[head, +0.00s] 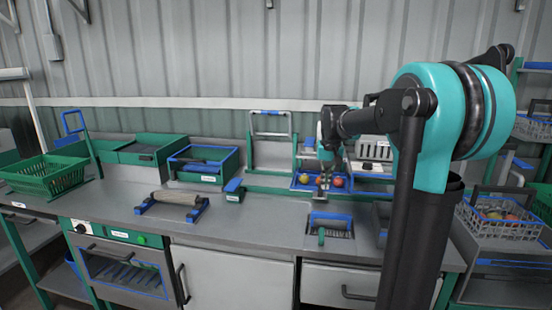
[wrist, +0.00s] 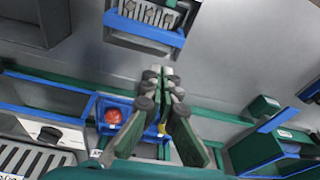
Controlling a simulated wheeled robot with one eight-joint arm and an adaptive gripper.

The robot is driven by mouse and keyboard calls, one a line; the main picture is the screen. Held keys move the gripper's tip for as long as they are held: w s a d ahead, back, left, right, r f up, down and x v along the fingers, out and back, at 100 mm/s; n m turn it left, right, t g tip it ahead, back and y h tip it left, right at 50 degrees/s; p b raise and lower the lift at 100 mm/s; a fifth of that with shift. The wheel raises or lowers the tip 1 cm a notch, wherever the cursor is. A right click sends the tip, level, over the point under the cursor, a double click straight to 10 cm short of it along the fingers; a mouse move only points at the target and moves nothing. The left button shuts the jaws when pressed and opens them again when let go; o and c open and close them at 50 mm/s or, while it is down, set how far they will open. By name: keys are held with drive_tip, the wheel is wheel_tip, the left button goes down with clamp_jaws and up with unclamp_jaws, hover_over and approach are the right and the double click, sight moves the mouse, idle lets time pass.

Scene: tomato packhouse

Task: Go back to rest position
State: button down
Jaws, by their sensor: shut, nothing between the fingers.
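My gripper (head: 322,186) is in front of the back shelf, above the counter (head: 262,222), with its fingers pointing down. In the wrist view my gripper (wrist: 162,72) has its fingertips together with nothing between them. Beside and behind it is a blue tray (wrist: 121,101) holding a red tomato (wrist: 113,117); in the head view the tray (head: 300,188) also shows a yellowish and a red fruit. My arm reaches in from the right and hides part of the counter.
A blue-rimmed grater-like tray (head: 331,218) sits on the counter below my gripper. A roller on a blue stand (head: 172,200) lies to the left, near a green bin (head: 202,163) and a green crate (head: 48,172). A crate of tomatoes (head: 499,217) stands at right.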

drive_tip(key=s+f+t, duration=0.1)
drive_tip(key=s+f, duration=0.9)
drive_tip(key=s, duration=0.4)
drive_tip(key=s+d+f+n+t, duration=0.1)
drive_tip(key=s+f, duration=1)
drive_tip(key=s, duration=0.3)
drive_tip(key=shift+s+d, duration=0.2)
drive_tip(key=shift+d, duration=0.1)
